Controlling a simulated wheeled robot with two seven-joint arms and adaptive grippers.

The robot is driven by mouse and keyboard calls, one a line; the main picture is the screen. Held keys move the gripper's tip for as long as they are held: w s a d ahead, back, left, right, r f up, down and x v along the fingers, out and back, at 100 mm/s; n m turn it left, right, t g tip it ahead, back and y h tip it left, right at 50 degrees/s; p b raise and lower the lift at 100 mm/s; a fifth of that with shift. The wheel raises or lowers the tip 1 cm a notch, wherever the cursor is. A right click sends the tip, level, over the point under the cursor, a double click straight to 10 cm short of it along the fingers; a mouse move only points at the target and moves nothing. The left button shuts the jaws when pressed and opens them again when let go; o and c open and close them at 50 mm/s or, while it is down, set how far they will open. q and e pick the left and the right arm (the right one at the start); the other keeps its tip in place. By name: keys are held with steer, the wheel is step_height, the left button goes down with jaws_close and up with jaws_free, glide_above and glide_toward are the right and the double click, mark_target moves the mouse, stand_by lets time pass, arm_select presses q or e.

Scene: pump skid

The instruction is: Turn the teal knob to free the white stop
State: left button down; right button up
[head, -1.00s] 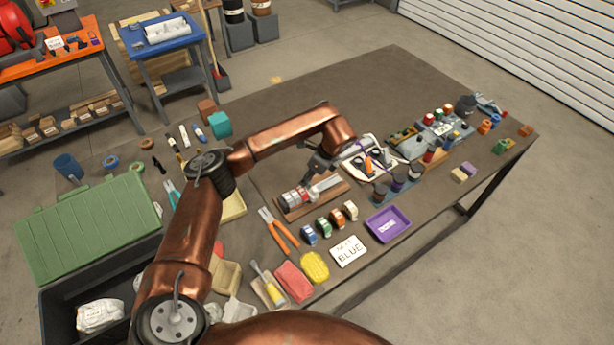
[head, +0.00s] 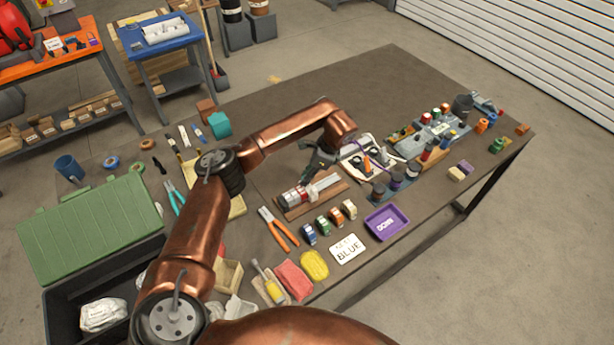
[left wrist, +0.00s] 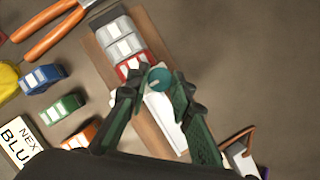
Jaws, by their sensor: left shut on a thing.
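The teal knob (left wrist: 159,79) sits between the fingertips of my left gripper (left wrist: 157,93) in the left wrist view. The fingers are shut on it, one on each side. A white stop (left wrist: 120,97) shows in part beside and under the fingers, next to a red block on a wooden-based rail; the fingers hide the rest of it. In the head view my left gripper (head: 309,177) reaches down onto the rail fixture (head: 295,207), and the knob is too small and covered to make out. My right gripper is not in view.
Several toy-like coloured tape rolls (head: 323,225), orange-handled pliers (head: 280,228), a card reading BLUE (head: 347,249) and a purple tray (head: 386,222) lie near the fixture. A white board with cables (head: 367,155) stands behind it. The far middle of the table is clear.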

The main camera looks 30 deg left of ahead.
arm_select(q)
steer(key=c, duration=1.7)
jaws_free()
steer(key=v, duration=1.2)
